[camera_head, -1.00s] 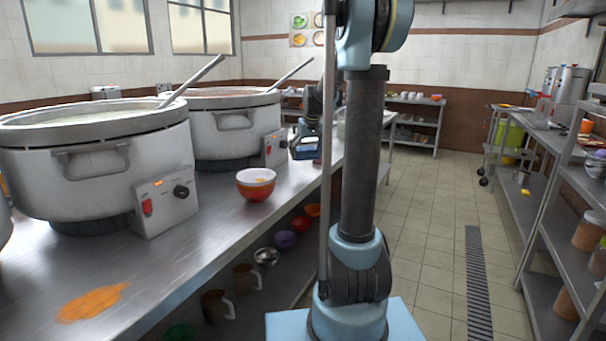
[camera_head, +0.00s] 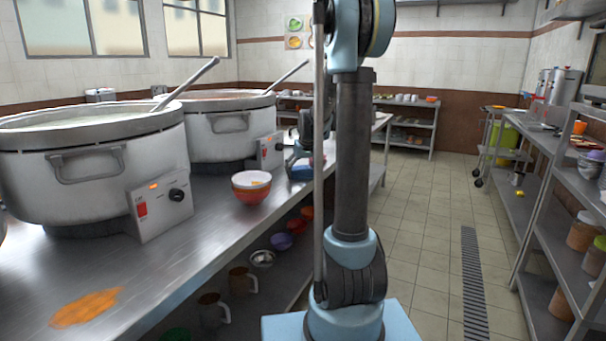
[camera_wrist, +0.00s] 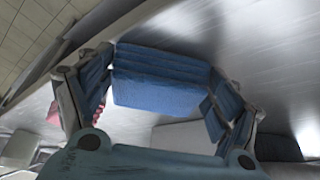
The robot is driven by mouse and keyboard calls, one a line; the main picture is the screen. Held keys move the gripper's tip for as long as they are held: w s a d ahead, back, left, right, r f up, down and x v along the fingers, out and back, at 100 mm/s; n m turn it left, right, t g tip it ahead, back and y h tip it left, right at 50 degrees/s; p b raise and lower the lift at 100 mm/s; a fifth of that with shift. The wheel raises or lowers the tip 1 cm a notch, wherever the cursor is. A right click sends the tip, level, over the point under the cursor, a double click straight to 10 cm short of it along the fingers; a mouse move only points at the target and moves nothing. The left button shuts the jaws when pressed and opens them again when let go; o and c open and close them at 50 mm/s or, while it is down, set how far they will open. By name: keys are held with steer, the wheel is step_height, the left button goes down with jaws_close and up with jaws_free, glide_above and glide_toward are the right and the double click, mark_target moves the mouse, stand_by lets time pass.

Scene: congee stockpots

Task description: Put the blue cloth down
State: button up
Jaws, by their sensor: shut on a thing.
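The blue cloth (camera_wrist: 160,80) is a folded block between the two finger pads of my gripper (camera_wrist: 158,98) in the wrist view. My gripper is shut on its sides. In the head view, my gripper (camera_head: 299,160) is low over the steel counter (camera_head: 215,222), just right of the rear pot's control box. I cannot tell whether the cloth touches the counter. My arm hides part of this area.
Red bowls (camera_head: 251,190) sit left of my gripper on the counter. Two large stockpots (camera_head: 90,165) stand behind. An orange spill (camera_head: 87,306) lies on the near counter. Cups and bowls (camera_head: 262,258) fill the shelf below. The counter between bowls and spill is clear.

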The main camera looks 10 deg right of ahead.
steer(key=o, duration=1)
steer(key=shift+c, duration=0.2)
steer(key=a+v, duration=0.1)
steer(key=v, duration=1)
steer(key=s, duration=1.1)
steer(key=s+f, duration=0.5)
steer(key=s, duration=0.4)
steer(key=s+f+m+g, duration=0.1)
steer(key=s+f, duration=0.5)
steer(key=s, duration=0.3)
steer(key=s+d+f+g, duration=0.1)
steer(key=s+f, duration=0.5)
steer(key=s, duration=0.3)
steer(key=shift+s+m+h, duration=0.3)
steer(key=shift+s, duration=0.1)
steer(key=shift+f, duration=0.1)
steer(key=shift+c, duration=0.2)
